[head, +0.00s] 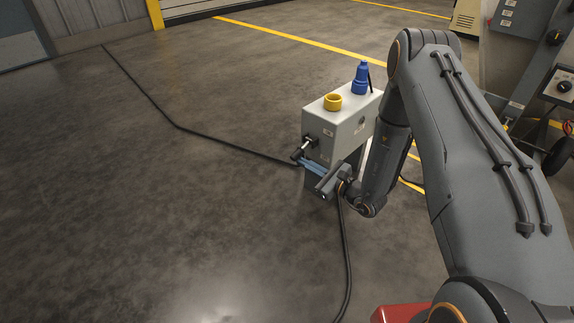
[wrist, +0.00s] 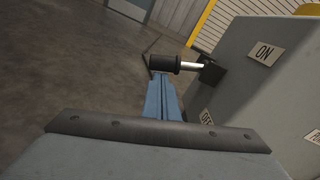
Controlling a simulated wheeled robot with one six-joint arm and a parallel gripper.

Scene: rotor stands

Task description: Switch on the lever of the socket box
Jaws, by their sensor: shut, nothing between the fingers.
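In the wrist view the lever (wrist: 180,64) has a silver shaft reaching left from a black pivot on the box (wrist: 245,85). An ON label (wrist: 265,53) is above the pivot and an OFF label (wrist: 206,117) below it. My gripper (head: 303,162) is shut and empty, its blue fingers (wrist: 159,82) just below the black grip. I cannot tell whether they touch it.
A black cable (head: 230,147) runs along the floor past the box. Machinery (head: 530,70) stands at the right.

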